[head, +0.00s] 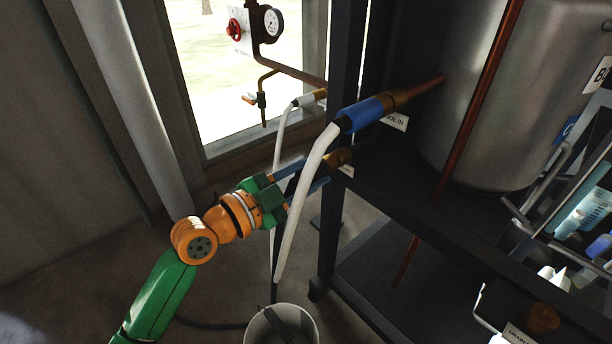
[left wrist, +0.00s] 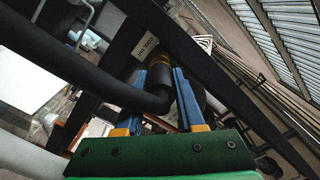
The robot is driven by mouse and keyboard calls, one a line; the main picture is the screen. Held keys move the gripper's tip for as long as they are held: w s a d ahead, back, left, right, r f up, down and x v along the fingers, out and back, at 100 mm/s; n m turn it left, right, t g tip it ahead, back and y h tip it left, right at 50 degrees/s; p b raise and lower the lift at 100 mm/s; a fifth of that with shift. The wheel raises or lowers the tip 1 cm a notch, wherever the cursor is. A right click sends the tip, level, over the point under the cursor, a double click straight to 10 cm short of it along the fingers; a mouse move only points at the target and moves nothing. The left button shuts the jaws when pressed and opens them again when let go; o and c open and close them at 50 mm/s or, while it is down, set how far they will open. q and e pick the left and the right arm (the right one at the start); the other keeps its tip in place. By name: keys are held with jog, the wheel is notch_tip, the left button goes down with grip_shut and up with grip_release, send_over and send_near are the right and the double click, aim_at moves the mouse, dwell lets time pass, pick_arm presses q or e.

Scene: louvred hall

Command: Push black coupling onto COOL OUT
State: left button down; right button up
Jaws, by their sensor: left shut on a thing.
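My left gripper (head: 316,172) is shut on the black coupling (left wrist: 158,80), which sits between its two blue fingers in the left wrist view. The coupling's black hose (left wrist: 85,70) bends away to the left there. A brass port (head: 339,157) lies straight beyond the fingertips, below the COOL IN fitting, and its brass (left wrist: 160,62) shows just past the coupling. A small label (left wrist: 145,45) is beside it, too small to read surely. I cannot tell whether the coupling is on the port or just short of it. My right gripper is not in view.
A blue coupling (head: 362,113) with a white hose (head: 302,190) is on the upper port; the hose hangs in front of my left fingers. A steel tank (head: 470,110) stands on the dark frame (head: 400,215). A white bucket (head: 262,325) stands on the floor below.

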aim_at(300, 180)
pick_arm(q)
jog(key=shift+w+d, duration=0.1)
jog(key=shift+d, duration=0.05)
jog(key=shift+c, duration=2.2)
grip_release()
jog(key=b+v, duration=0.1)
jog(key=v, duration=0.6)
